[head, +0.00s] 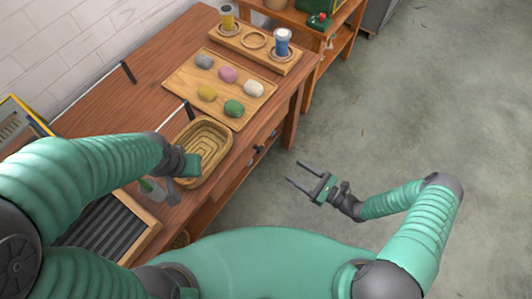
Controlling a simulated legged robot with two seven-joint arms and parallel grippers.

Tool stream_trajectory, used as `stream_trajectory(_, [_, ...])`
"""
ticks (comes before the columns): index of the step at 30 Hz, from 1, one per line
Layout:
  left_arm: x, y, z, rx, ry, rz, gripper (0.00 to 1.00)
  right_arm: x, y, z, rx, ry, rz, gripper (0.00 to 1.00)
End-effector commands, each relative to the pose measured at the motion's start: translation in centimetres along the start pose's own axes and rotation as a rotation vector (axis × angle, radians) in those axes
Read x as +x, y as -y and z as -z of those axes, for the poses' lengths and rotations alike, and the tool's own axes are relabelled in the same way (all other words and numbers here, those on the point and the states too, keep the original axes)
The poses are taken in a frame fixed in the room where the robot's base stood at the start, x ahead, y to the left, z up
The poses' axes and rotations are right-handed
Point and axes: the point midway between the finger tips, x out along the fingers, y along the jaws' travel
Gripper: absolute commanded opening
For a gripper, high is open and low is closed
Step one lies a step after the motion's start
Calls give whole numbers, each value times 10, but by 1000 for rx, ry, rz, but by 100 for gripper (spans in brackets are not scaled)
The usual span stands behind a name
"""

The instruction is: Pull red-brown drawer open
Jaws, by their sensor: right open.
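The red-brown drawer front (264,138) is in the side of the wooden table, at the middle of the head view. It looks flush with the table, and small dark handle parts (258,149) show on it. My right gripper (294,172) is open and empty, over the floor to the right of the drawer. Its two thin fingers point left toward the table, and a gap separates them from the handle. My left gripper (178,180) is over the table beside the wooden basket; its fingers are mostly hidden, so its opening is unclear.
On the table (150,70) are an oval basket (226,150), a board (186,75) with several coloured skeins, and a spool holder (283,66). A ridged dark tray (112,232) lies near my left arm. Grey floor (420,120) is clear at right.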

Motion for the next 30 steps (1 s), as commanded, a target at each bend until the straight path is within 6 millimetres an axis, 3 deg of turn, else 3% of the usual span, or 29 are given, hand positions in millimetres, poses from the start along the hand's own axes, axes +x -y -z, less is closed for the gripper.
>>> stream_trajectory(9, [-2, 0, 0, 0, 0, 0, 36, 84, -2, 1, 1, 0, -8, 55])
stream_trajectory(15, [0, 0, 0, 0, 0, 0, 36, 126, -2, 1, -1, -1, -6, 55])
stream_trajectory(20, [0, 0, 0, 0, 0, 0, 36, 139, -2, 1, 1, -1, -5, 55])
stream_trajectory(27, [0, 0, 0, 0, 0, 0, 36, 141, -2, 0, 1, -1, -5, 55])
stream_trajectory(30, [0, 0, 0, 1, 0, 0, 36, 140, -2, 0, 1, -1, -5, 43])
